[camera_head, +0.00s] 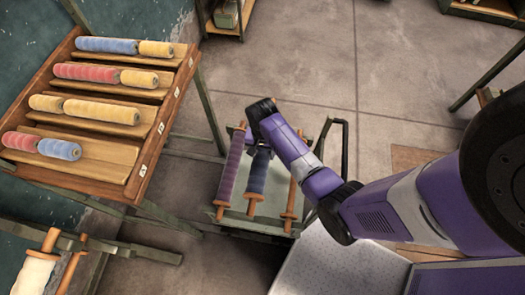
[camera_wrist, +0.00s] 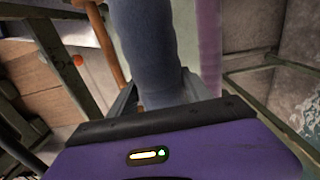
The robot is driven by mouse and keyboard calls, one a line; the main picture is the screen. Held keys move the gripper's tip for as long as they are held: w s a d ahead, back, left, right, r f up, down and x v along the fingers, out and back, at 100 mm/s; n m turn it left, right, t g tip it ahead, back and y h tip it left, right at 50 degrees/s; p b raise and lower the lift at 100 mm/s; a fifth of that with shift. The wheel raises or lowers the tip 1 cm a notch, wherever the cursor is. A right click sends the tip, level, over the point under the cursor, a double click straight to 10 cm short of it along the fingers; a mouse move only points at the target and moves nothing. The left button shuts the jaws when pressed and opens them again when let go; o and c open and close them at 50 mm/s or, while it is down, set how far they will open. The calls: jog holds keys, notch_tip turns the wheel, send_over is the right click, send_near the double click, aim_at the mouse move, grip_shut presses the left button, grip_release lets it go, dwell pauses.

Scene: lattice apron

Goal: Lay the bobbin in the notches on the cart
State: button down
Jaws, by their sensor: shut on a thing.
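The dark blue bobbin (camera_head: 258,176) with orange-brown wooden ends is over the middle of the cart (camera_head: 228,222). My gripper (camera_wrist: 157,92) is shut on it; in the wrist view the bobbin (camera_wrist: 148,45) fills the space between the two fingers. In the head view my purple wrist hides its far end. A purple-wound bobbin (camera_head: 231,170) lies along the cart's left side and shows beside the held one in the wrist view (camera_wrist: 207,40). A bare wooden spindle (camera_head: 291,200) lies on the right. I cannot tell whether the blue bobbin touches the notches, which are too small to make out.
A sloped wooden rack (camera_head: 95,165) with red, blue and yellow bobbins stands at the left, close to the cart. The cart's dark handle (camera_head: 345,150) rises on its right. A frame with a white roll (camera_head: 35,272) is at lower left. Concrete floor (camera_head: 300,50) beyond is clear.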

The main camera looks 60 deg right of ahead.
notch_tip(320, 180, down, 15)
jog(key=b, duration=1.5)
jog(key=shift+f, duration=0.2)
jog(key=shift+p, duration=0.3)
jog(key=shift+f+b, duration=0.95)
jog(key=shift+f, duration=0.95)
dwell(1.5)
jog(key=shift+c, duration=1.9)
grip_release()
jog(key=shift+f, duration=0.1)
notch_tip(320, 180, up, 8)
jog(key=p, duration=0.1)
